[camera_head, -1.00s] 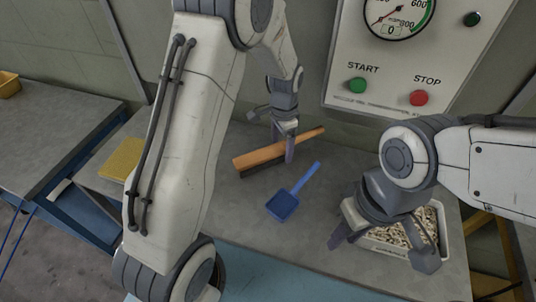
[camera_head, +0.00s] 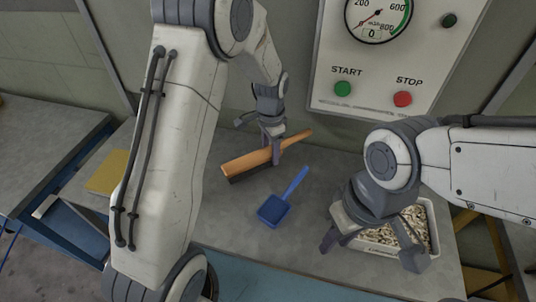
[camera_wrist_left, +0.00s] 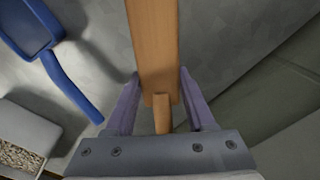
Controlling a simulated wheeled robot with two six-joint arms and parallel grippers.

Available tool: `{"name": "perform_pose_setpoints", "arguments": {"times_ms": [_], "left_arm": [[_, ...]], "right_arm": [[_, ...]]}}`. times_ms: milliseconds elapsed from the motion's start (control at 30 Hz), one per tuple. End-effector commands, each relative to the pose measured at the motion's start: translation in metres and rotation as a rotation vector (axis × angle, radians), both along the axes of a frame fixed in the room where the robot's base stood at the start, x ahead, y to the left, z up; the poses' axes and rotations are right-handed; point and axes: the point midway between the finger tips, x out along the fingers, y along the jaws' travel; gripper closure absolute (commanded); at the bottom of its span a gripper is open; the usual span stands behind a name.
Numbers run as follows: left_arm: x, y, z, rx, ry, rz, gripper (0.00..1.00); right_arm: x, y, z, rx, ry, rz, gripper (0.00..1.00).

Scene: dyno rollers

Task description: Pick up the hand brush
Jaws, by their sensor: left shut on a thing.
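The hand brush (camera_head: 247,163) has an orange-brown wooden body with dark bristles beneath and a narrow handle pointing to the back right. It lies at the back of the grey table, and I cannot tell whether its bristles touch the surface. My left gripper (camera_head: 275,150) reaches down from above and is shut on the brush near its handle. In the left wrist view, the brush (camera_wrist_left: 153,45) runs between the two fingers, its handle toward the palm. My right gripper (camera_head: 368,250) is open and empty, over the front left part of a white tray.
A blue dustpan (camera_head: 274,210) lies on the table in front of the brush. The white tray (camera_head: 432,225) holds many small pale pieces. A yellow item (camera_head: 106,172) lies at the left. A panel (camera_head: 385,85) with gauge and START and STOP buttons stands behind.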

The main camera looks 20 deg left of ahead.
Motion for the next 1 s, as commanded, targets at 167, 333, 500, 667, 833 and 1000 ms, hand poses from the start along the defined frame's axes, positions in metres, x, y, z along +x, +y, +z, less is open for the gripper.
{"name": "perform_pose_setpoints", "arguments": {"times_ms": [167,333,500,667,833,1000], "left_arm": [[-0.007,0.020,0.003,0.000,-0.003,0.005,1.00],[-0.023,0.057,0.003,0.000,-0.003,0.007,1.00],[-0.038,0.092,0.003,0.000,-0.001,0.006,1.00],[-0.050,0.121,0.003,0.000,-0.001,0.007,1.00],[-0.049,0.121,0.041,0.001,-0.010,-0.001,1.00],[-0.048,0.121,0.082,0.001,-0.010,0.000,1.00]], "right_arm": [[0.000,0.000,-0.007,0.000,0.000,0.000,0.66],[0.000,0.000,-0.016,0.000,0.000,0.000,0.66],[0.000,0.000,-0.022,0.000,0.000,0.000,0.66],[0.000,0.000,-0.027,0.000,0.000,0.000,0.66],[0.000,0.000,-0.023,0.000,0.000,0.000,0.66],[0.000,0.000,-0.021,0.000,0.000,0.000,0.66]]}}
